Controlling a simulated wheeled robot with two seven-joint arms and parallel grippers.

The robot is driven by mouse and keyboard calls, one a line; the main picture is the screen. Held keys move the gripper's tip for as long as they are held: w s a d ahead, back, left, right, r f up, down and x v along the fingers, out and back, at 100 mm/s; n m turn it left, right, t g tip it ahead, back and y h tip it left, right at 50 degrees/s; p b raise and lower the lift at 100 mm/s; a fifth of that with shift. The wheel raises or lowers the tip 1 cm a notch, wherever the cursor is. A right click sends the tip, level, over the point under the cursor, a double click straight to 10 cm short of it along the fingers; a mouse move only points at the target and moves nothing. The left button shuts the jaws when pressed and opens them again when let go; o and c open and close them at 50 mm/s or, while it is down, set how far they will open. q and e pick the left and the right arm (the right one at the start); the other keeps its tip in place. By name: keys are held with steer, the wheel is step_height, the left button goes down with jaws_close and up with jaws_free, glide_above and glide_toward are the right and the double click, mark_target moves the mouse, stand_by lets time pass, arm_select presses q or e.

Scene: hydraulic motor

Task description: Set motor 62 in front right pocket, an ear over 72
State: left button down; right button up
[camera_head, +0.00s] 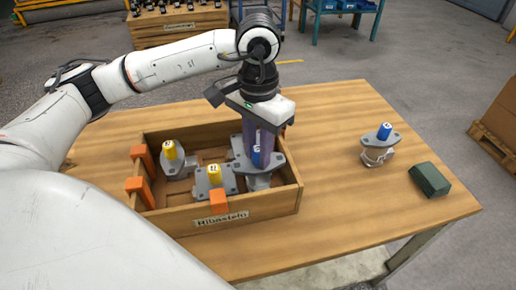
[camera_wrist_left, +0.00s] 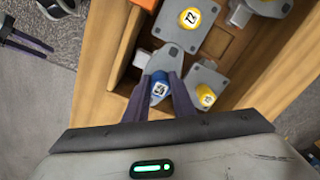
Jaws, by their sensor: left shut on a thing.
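My left gripper (camera_head: 258,150) points down at the crate's right side, shut on the blue-capped motor (camera_head: 262,167); the cap (camera_wrist_left: 160,88) shows between the fingers (camera_wrist_left: 160,100) in the left wrist view. Its number is hard to read. The motor is upright at the front right pocket, its silver body partly hidden by the front wall; I cannot tell whether it rests on the floor. One flange ear points left toward yellow-capped motor 72 (camera_head: 214,178), also in the left wrist view (camera_wrist_left: 190,17), and appears to overlap its plate's edge.
The wooden crate (camera_head: 178,226) has orange tabs. A yellow-capped motor (camera_head: 172,155) stands at its back left, another (camera_wrist_left: 205,95) behind the held one. Another blue-capped motor (camera_head: 380,138) and a green block (camera_head: 430,180) stand on the table's right, with clear wood around.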

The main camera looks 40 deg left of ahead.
arm_select(q)
steer(key=shift+f+b, duration=0.5)
steer(key=shift+b, duration=0.1)
stand_by(0.7)
steer(key=c, duration=1.5)
jaws_free()
steer(key=shift+o, duration=0.5)
steer(key=shift+f, duration=0.15)
step_height(320, 180, up, 11)
steer(key=shift+f, duration=0.2)
